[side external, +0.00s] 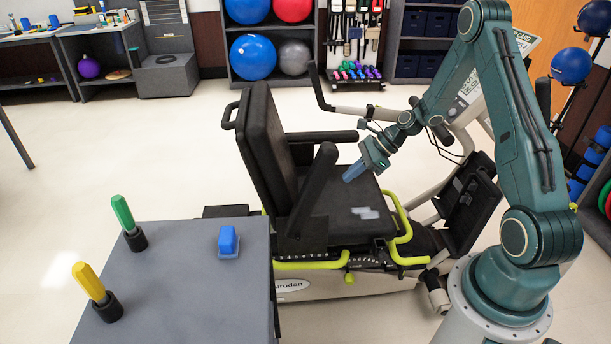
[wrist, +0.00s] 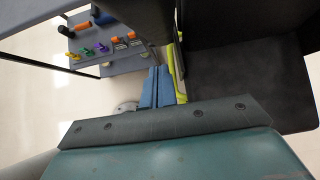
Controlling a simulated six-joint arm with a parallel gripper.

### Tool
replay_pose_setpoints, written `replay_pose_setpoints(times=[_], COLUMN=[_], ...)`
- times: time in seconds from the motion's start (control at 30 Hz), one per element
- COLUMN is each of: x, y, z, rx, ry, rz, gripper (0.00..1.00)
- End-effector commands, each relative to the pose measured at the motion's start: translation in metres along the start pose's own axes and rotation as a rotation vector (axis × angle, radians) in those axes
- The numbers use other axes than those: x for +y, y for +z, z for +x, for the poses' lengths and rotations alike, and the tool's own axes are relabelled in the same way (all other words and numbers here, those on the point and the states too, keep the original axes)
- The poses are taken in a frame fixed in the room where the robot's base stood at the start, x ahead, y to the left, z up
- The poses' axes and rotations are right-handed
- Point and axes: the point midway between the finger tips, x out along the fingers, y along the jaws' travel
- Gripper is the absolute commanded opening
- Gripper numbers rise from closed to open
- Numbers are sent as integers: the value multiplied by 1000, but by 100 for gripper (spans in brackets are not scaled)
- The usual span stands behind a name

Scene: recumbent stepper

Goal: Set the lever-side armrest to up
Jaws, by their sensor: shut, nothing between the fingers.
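The recumbent stepper has a black seat (side external: 345,205) with two black armrests. The near armrest (side external: 314,192), on the side with the yellow-green bars (side external: 402,228), is steeply raised, its free end pointing up and slightly right. The far armrest (side external: 322,136) lies about level. My gripper (side external: 353,172) is shut and empty, its blue fingers just right of the near armrest's upper part and above the seat in the side view. In the wrist view the shut fingers (wrist: 163,88) point toward a dark armrest-like part (wrist: 150,14); I cannot tell whether they touch it.
A grey table (side external: 190,290) with a green-handled tool (side external: 123,215), a yellow-handled tool (side external: 90,285) and a blue block (side external: 228,240) stands at near left. The tall black backrest (side external: 265,150) rises behind the seat. The floor left of the machine is clear.

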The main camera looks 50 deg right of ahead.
Motion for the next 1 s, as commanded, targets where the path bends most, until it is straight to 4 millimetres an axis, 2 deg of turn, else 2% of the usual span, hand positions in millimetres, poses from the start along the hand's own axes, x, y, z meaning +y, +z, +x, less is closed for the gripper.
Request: replay_pose_setpoints(times=[0.37,0.67,1.0], x=[0,1,1], y=[19,55,100], z=[3,12,32], rx=[64,203,389], ry=[1,1,1], rz=[-5,-10,-9], gripper=[0,0,0])
